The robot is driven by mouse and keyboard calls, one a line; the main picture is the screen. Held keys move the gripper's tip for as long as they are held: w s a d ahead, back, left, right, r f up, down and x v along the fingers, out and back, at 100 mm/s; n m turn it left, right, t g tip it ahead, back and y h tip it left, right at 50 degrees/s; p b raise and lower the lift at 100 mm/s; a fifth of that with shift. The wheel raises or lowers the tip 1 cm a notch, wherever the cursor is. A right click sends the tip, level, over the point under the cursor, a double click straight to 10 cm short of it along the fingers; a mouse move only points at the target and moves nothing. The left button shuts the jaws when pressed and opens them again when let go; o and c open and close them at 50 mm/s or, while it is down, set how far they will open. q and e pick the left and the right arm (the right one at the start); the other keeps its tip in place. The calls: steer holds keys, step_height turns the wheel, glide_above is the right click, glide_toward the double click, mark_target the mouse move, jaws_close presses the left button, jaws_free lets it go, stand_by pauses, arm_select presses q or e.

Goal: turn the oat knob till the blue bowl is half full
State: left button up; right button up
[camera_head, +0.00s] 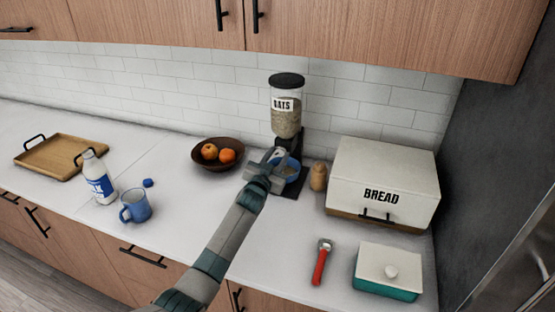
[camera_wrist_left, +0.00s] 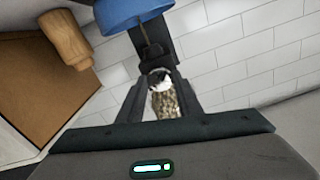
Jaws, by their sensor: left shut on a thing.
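The oat dispenser (camera_head: 286,122), a clear container with a black lid and pale oats, stands on a black stand against the tiled wall. The blue bowl (camera_head: 291,172) sits at its foot, partly behind my left gripper (camera_head: 273,160); its fill level cannot be made out. In the left wrist view the bowl (camera_wrist_left: 130,12) shows at the top edge, with a thin brown streak beside it. The left gripper (camera_wrist_left: 157,84) is shut on the dark oat knob (camera_wrist_left: 158,76), which is mostly hidden between the fingers. My right gripper is out of view.
A fruit bowl (camera_head: 217,162) is left of the gripper. A wooden shaker (camera_head: 318,177) and the bread box (camera_head: 384,182) stand right. A blue mug (camera_head: 136,206), milk bottle (camera_head: 97,180), red-handled tool (camera_head: 321,262) and butter dish (camera_head: 388,284) are also on the counter.

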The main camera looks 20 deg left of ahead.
arm_select(q)
steer(key=shift+m, duration=0.7)
steer(key=o, duration=1)
steer(key=shift+o, duration=0.2)
steer(key=shift+s, duration=0.15)
steer(key=shift+s+f+b, duration=0.1)
steer(key=shift+s+b, duration=0.4)
steer(key=shift+s, duration=0.45)
steer(key=s+b, duration=0.4)
steer(key=s, duration=1.1)
steer(key=shift+a, duration=0.3)
